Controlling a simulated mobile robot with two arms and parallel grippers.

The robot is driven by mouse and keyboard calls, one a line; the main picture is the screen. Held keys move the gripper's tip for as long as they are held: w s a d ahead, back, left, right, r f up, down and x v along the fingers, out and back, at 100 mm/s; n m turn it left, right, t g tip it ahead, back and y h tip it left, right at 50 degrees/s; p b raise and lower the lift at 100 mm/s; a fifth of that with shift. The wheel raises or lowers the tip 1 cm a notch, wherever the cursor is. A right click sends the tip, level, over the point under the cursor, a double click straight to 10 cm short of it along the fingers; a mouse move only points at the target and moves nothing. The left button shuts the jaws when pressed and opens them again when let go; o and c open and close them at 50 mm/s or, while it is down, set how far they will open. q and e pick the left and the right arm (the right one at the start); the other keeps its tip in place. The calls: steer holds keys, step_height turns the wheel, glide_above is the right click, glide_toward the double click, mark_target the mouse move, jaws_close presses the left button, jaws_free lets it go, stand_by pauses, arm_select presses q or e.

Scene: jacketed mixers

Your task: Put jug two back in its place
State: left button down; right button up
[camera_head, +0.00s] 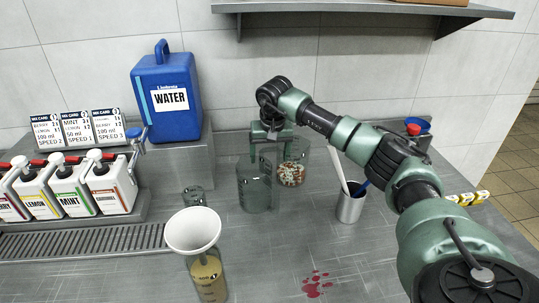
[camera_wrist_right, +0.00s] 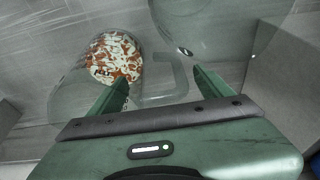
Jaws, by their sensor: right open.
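Two clear jugs stand side by side on the steel counter; I cannot tell which is jug two. One looks empty (camera_head: 254,190); the other holds red and white bits (camera_head: 291,172). In the right wrist view the jug with the bits (camera_wrist_right: 114,60) is at left, and the other clear vessel (camera_wrist_right: 205,28) is at upper right. My right gripper (camera_head: 273,138) is over the jugs. In the wrist view its open fingers (camera_wrist_right: 163,90) have a clear handle (camera_wrist_right: 180,76) between them, seemingly from the jug with bits. The fingers look apart from it. My left gripper is out of view.
A bottle with a white funnel (camera_head: 193,230) stands in front. A small glass (camera_head: 194,196), a blue water container (camera_head: 168,95) and labelled dispensers (camera_head: 70,188) are left. A steel cup with utensils (camera_head: 350,207) is right. Red spots (camera_head: 316,285) mark the front counter. A shelf (camera_head: 350,8) hangs above.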

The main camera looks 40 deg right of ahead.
steer(key=b+v, duration=0.1)
steer(key=v, duration=1.1)
steer(key=shift+r, duration=0.15)
steer(key=shift+a, duration=0.1)
stand_by(0.9)
